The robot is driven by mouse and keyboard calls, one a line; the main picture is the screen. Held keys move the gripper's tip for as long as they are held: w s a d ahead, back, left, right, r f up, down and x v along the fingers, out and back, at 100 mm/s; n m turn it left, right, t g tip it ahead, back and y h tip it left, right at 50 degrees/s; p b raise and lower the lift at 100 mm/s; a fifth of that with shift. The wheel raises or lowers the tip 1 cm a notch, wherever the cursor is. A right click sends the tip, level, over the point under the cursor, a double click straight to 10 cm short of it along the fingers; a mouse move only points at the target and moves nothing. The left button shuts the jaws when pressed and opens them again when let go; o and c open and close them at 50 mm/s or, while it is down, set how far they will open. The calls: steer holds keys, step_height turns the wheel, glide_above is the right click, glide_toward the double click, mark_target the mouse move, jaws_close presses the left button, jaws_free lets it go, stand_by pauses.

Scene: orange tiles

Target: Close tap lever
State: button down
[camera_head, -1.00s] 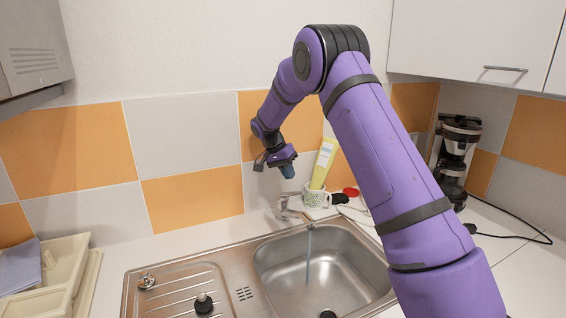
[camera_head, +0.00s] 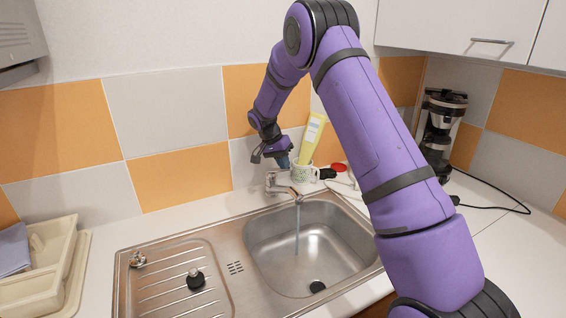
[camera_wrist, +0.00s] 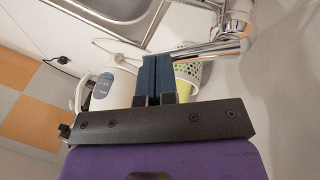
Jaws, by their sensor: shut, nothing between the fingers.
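The chrome tap (camera_head: 279,183) stands at the back edge of the steel sink, and a stream of water (camera_head: 297,225) runs from its spout into the basin. In the wrist view the chrome tap (camera_wrist: 218,46) is at the upper right; I cannot clearly separate its lever from the spout there. My gripper (camera_head: 283,162) is just above the tap in the head view. Its dark blue fingers (camera_wrist: 150,70) are shut and empty in the wrist view. They lie just left of the tap's long chrome part; whether they touch it I cannot tell.
A patterned mug (camera_head: 304,172) holding a yellow tube (camera_head: 312,138) stands close behind the tap. A coffee maker (camera_head: 440,130) is at the right. A cream dish tray (camera_head: 45,262) is at the left. A black plug (camera_head: 195,279) lies on the drainer.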

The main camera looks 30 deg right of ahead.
steer(key=shift+s+d+f+t+y, duration=0.4)
steer(key=shift+s+f+t+y, duration=0.2)
steer(key=shift+f+t, duration=0.2)
steer(key=shift+r, duration=0.1)
